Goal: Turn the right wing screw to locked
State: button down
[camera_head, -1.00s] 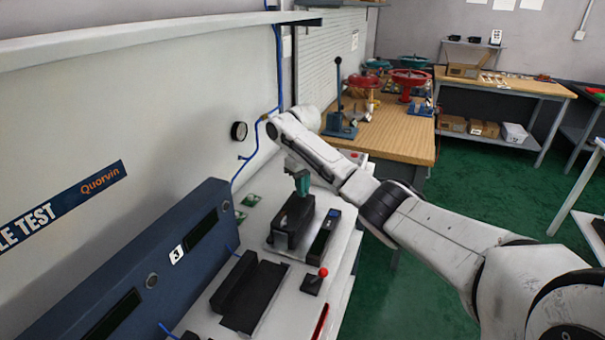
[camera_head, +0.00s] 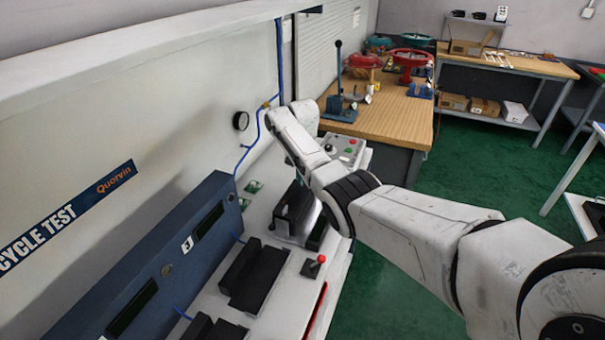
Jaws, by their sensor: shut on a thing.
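A black positioner housing (camera_head: 291,207) stands on the white bench, just below and behind my arm's wrist link. My arm reaches in from the right and covers the top of this housing. My gripper's fingers are hidden behind my own arm, so I cannot see them or what they touch. The right wing screw cannot be made out, and its locked or unlocked position does not show.
A second black unit (camera_head: 255,276) and a red-knobbed lever (camera_head: 314,266) sit nearer on the white bench. A blue panel (camera_head: 165,262) runs along the left. A wooden workbench (camera_head: 395,115) with valves stands behind. Green floor is open to the right.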

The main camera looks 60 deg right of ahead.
jog(key=shift+m, duration=1.1)
jog(key=shift+r, duration=0.1)
jog(key=c, duration=1.3)
grip_release()
notch_tip(320, 180, up, 11)
jog(key=shift+f+b, duration=0.15)
jog(key=shift+b, duration=0.4)
